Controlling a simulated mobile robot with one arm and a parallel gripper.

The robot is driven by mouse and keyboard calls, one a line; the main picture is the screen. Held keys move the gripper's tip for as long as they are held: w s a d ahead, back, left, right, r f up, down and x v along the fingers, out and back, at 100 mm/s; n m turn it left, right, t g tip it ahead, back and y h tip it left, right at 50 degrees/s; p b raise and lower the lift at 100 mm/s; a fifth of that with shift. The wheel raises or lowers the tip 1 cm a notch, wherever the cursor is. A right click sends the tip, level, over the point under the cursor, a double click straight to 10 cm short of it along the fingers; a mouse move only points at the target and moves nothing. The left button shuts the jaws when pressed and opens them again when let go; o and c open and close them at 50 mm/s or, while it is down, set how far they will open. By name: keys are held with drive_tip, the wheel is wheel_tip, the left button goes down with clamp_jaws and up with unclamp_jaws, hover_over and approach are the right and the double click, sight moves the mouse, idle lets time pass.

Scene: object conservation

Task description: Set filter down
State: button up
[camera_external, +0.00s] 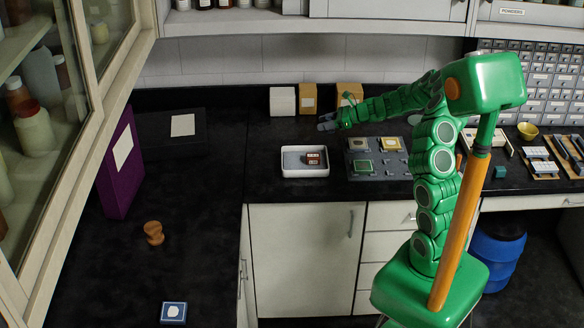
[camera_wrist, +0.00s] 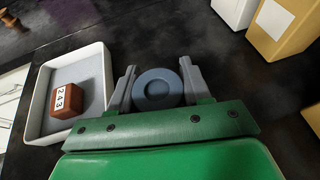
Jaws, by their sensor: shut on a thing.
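The filter (camera_wrist: 157,88) looks like a round blue-grey disc with a raised rim and a dished centre. It sits between the two grey fingers of my gripper (camera_wrist: 157,70), which are shut on its sides. In the external view my gripper (camera_external: 328,122) is over the back of the black counter, behind the white tray (camera_external: 284,172). The filter is too small there to make out clearly. I cannot tell whether it touches the counter. The white tray also shows in the wrist view (camera_wrist: 40,100), left of my gripper.
A brown block (camera_wrist: 66,97) labelled 243 lies in the tray. A grey plate (camera_external: 362,173) with several square parts is to the right. A white box (camera_external: 282,101) and cardboard boxes (camera_external: 308,98) stand by the back wall. Dark counter is clear left of the tray.

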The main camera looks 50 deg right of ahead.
sight(323, 139)
drive_tip(key=shift+w+d+f, duration=0.2)
drive_tip(key=shift+w+f, duration=0.3)
drive_tip(key=shift+f, duration=0.1)
drive_tip(key=shift+w+f, duration=0.1)
drive_tip(key=shift+f, duration=1.5)
drive_tip(key=shift+f, duration=0.1)
drive_tip(key=o, duration=1)
drive_tip(key=shift+o, duration=0.2)
drive_tip(key=shift+v, duration=6.1)
